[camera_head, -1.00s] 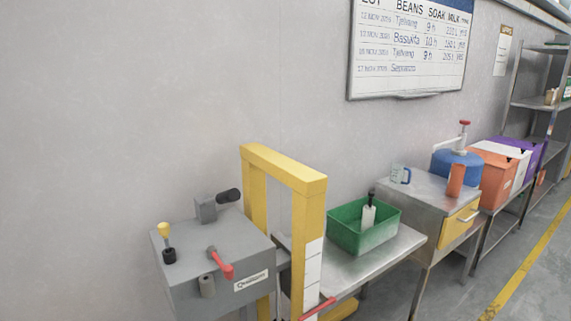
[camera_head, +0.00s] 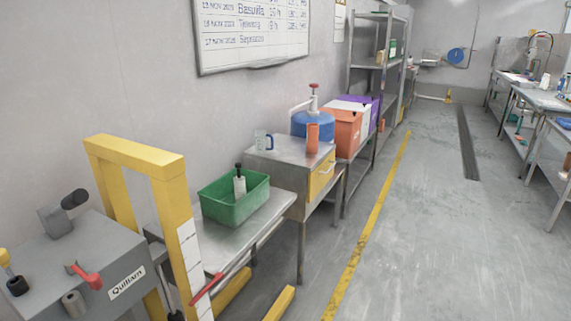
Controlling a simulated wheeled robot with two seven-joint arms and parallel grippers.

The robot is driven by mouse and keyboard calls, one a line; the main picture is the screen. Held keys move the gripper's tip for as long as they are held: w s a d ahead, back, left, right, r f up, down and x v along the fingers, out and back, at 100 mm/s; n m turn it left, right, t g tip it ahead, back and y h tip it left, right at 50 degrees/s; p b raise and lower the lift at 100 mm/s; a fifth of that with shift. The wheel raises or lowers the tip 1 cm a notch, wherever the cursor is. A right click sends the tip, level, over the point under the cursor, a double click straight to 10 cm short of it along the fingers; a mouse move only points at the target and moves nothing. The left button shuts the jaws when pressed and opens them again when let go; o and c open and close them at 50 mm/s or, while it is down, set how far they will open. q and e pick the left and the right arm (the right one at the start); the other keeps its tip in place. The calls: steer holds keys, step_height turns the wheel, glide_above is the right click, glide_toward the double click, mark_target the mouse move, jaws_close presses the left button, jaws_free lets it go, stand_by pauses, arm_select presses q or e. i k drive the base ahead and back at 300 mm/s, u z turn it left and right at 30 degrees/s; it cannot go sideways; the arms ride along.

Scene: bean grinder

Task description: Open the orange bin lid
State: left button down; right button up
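The orange bin (camera_head: 346,133) stands on a metal table along the wall, right of centre. It is the nearest of a row of bins, with a white one (camera_head: 357,106) and a purple one (camera_head: 371,102) behind it. Its top looks covered, but the lid is too small to make out clearly. Neither of my grippers shows in the head view.
A yellow frame (camera_head: 135,155) and a grey machine (camera_head: 85,265) stand at the near left. A green tub (camera_head: 234,205), a mug (camera_head: 262,139), a blue container (camera_head: 312,125) and an orange cup (camera_head: 312,138) stand before the bins. The floor (camera_head: 430,230) right of the yellow line is clear.

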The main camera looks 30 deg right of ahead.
mark_target(344, 115)
steer(key=u, duration=0.15)
steer(key=k, duration=0.35)
steer(key=z, duration=1.85)
steer(key=i, duration=1.7)
steer(key=z, duration=0.6)
steer(key=i, duration=2.35)
steer(key=u, duration=1.6)
steer(key=i, duration=1)
steer(key=u, duration=1)
